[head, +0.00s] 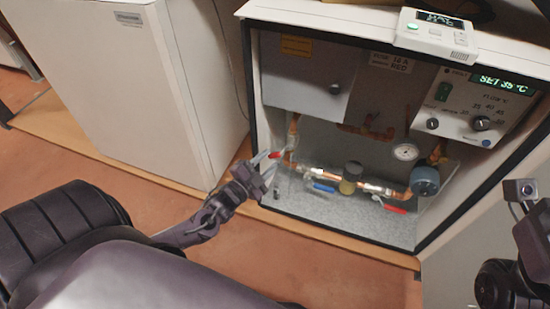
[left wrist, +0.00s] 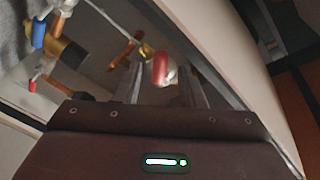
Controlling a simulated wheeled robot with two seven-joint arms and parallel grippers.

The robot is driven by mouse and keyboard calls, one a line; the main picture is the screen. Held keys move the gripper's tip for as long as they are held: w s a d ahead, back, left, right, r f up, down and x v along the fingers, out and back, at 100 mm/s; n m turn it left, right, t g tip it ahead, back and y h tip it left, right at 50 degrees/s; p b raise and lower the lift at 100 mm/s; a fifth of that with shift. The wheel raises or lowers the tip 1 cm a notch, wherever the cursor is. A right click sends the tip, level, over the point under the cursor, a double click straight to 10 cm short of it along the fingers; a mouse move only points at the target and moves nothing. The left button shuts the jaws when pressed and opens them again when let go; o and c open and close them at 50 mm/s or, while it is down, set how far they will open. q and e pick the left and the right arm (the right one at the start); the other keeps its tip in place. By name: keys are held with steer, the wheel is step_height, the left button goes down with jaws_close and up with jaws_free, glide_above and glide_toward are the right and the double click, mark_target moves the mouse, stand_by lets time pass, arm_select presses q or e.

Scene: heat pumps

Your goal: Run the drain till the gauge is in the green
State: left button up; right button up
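The gauge (head: 405,152) is a small white round dial on the pipework inside the open cabinet. Its needle and any green band are too small to read. A red valve handle (head: 277,154) sits at the left end of the pipes. My left gripper (head: 268,166) is at this handle, by the cabinet's left opening edge. In the left wrist view, the red handle (left wrist: 160,68) appears between the two spread fingers (left wrist: 163,90). I cannot tell whether they touch it. My right arm's end (head: 522,195) is at the right edge of the head view; its fingers are unclear.
A blue handle (head: 323,187) and another red handle (head: 395,209) are on the lower pipe. A control panel (head: 470,105) with knobs and a green display is at the upper right. A thermostat (head: 436,33) lies on the cabinet top. A white unit (head: 135,80) stands left.

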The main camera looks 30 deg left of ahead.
mark_target(272, 157)
arm_select(q)
steer(key=shift+w+d+b, duration=0.1)
steer(key=shift+w+b, duration=0.4)
steer(key=shift+w, duration=1.25)
steer(key=shift+c, duration=0.2)
jaws_close()
